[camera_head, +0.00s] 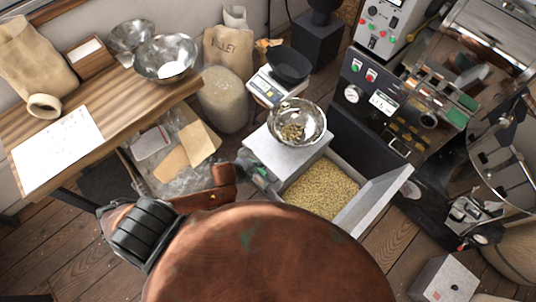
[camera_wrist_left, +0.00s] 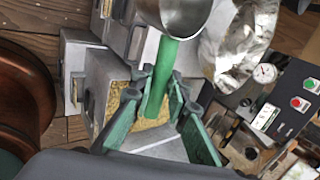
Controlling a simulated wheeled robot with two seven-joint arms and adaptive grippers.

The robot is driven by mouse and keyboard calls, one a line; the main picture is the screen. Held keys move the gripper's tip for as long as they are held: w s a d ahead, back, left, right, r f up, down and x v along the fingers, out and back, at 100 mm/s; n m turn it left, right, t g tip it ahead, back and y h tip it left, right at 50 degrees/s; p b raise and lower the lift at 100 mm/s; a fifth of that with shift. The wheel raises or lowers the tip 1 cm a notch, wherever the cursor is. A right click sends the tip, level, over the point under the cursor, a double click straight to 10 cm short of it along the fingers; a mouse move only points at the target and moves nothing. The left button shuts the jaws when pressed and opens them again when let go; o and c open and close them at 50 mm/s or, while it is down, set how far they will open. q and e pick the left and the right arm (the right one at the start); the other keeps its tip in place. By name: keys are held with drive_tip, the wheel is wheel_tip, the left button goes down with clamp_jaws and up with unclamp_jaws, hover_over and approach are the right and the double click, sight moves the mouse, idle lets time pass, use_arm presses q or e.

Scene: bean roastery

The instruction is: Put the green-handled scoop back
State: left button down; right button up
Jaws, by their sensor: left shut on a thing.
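The scoop has a green handle (camera_wrist_left: 165,75) and a shiny steel head (camera_wrist_left: 172,14), which is cut off by the top of the left wrist view. My left gripper (camera_wrist_left: 160,95) is shut on the handle, its green-padded fingers on either side of it. In the head view my left gripper (camera_head: 254,172) is beside the left side of the open bean bin; the scoop is mostly hidden there. The bin (camera_head: 380,198) holds pale beans (camera_head: 322,190), which also show below the handle in the wrist view. My right gripper is not in view.
A wooden table (camera_head: 110,92) with bowls and paper is at left. A dark roaster panel (camera_head: 378,100) stands at right.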

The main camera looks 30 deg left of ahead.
use_arm(q)
drive_tip(key=w+f+b, duration=0.1)
drive_tip(key=w+f, duration=0.2)
drive_tip(key=w, duration=0.1)
drive_tip(key=w+d+f+b, duration=0.1)
drive_tip(key=w+f, duration=0.1)
drive_tip(key=w, duration=0.2)
drive_tip(key=w+d+f+b, duration=0.1)
drive_tip(key=w+f, duration=0.2)
drive_tip(key=w, duration=0.1)
drive_tip(key=shift+w+d+f, duration=0.1)
drive_tip(key=shift+f, duration=0.2)
drive_tip(key=shift+x, duration=0.8)
wheel_tip(320, 180, down, 3)
drive_tip(key=shift+r+b, duration=0.1)
drive_tip(key=shift+b, duration=0.55)
drive_tip(key=c, duration=1.9)
unclamp_jaws()
drive_tip(key=shift+r, duration=0.1)
drive_tip(key=p+v, duration=0.3)
drive_tip(key=v, duration=0.9)
